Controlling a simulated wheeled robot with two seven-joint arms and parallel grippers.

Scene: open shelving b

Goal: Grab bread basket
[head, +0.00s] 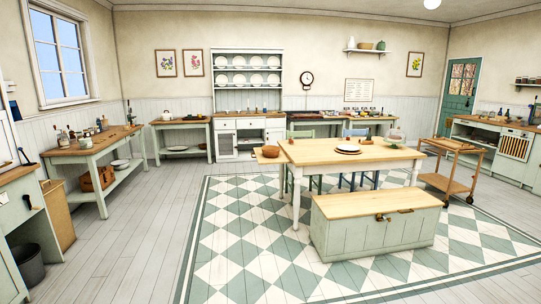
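A brown basket (97,178) sits on the lower shelf of the green-legged side table (88,150) along the left wall. It looks like wicker, and I cannot make out whether anything is in it. A small reddish-brown bowl or basket (270,152) stands at the left end of the central wooden table (325,152); it is too small to tell what it holds. Neither of my grippers shows in the head view.
A bench chest (375,235) stands in front of the central table. A wooden trolley (447,183) is to its right. A counter (20,215) with a dark bin (29,268) fills the left foreground. The plank floor (135,235) between counter and rug is clear.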

